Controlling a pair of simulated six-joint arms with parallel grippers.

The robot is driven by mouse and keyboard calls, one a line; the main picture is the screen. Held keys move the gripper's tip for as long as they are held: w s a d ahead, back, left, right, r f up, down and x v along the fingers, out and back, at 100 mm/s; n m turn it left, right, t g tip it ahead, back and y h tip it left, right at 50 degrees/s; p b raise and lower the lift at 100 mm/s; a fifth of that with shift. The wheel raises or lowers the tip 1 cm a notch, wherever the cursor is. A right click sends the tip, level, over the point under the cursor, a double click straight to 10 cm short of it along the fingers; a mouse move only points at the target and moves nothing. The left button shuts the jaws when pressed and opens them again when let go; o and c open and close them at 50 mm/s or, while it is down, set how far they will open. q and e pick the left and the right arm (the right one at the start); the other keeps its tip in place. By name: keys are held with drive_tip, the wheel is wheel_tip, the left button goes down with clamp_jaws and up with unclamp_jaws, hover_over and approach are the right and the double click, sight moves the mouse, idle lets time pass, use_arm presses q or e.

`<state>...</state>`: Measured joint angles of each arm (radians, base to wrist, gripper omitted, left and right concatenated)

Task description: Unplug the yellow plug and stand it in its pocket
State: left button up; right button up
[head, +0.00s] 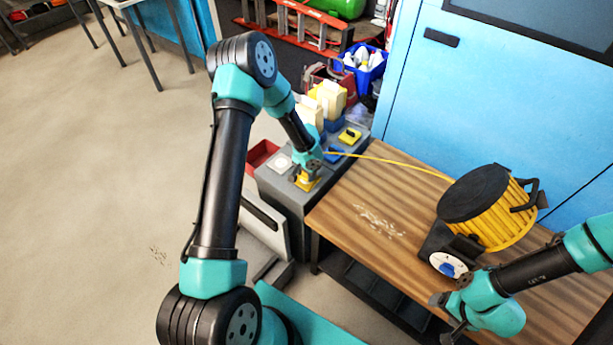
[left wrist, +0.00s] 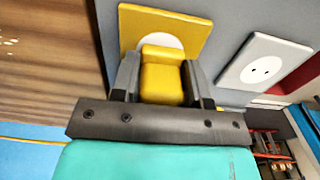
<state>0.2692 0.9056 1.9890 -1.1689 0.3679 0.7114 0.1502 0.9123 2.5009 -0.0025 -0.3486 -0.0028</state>
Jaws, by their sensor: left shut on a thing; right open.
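In the left wrist view, the yellow plug (left wrist: 162,78) sits between the two fingers of my left gripper (left wrist: 163,85), which is shut on it. Behind it is a yellow socket plate (left wrist: 188,22) with a white round face. The plug is in front of that face; its pins are hidden, so I cannot tell how deep it sits. In the head view, my left gripper (head: 306,177) is low over the yellow plate (head: 312,187) on the grey cabinet. My right gripper (head: 448,315) is open and empty at the wooden bench's front edge. I cannot make out the pocket for certain.
A white socket (left wrist: 262,66) is beside the yellow one. A blue piece (head: 333,155) and a yellow-and-black piece (head: 349,136) are farther back on the cabinet. A yellow cable (head: 400,165) runs from there to the cable reel (head: 490,205). The wooden bench (head: 345,215) is mostly clear.

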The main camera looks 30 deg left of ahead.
use_arm(q)
drive_tip(key=shift+r, duration=2.5)
drive_tip(key=shift+r, duration=1.55)
